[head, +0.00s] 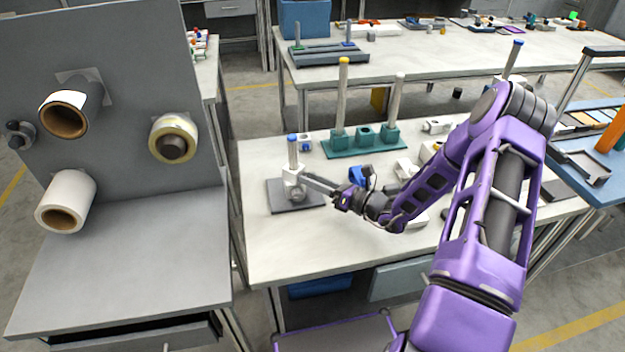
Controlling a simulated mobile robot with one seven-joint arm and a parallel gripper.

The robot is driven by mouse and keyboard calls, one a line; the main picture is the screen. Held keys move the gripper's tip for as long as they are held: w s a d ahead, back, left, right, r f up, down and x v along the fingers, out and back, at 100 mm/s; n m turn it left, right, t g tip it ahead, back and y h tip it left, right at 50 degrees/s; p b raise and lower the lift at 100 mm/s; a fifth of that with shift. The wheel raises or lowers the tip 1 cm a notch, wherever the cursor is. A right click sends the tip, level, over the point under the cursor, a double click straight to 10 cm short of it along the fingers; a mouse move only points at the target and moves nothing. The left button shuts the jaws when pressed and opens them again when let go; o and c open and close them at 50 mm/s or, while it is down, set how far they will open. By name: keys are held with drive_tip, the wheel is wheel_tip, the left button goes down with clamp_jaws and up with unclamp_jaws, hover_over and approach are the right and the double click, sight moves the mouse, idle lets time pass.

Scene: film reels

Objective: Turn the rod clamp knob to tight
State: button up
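A short rod with a blue cap (292,152) stands upright on a dark grey base plate (281,205) at the left of the white table. A pale clamp block (290,177) sits low on this rod. A small round grey knob (297,194) seems to be at the clamp's front. My gripper (312,186) reaches in from the right, its fingers pointing left at the clamp and knob. The fingers are at or very close to the knob; I cannot tell whether they touch it. The finger gap and the knob's turn are too small to make out.
A green base (362,147) with a tall yellow-capped rod (342,95) and a shorter rod stands behind my gripper. White blocks lie along the white table (262,250) beside my arm. The table's front left is clear. A grey panel with rolls (66,200) stands at left.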

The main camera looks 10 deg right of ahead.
drive_tip(key=shift+s+d, duration=0.1)
drive_tip(key=v, duration=1.7)
drive_tip(key=shift+s+d+r, duration=0.1)
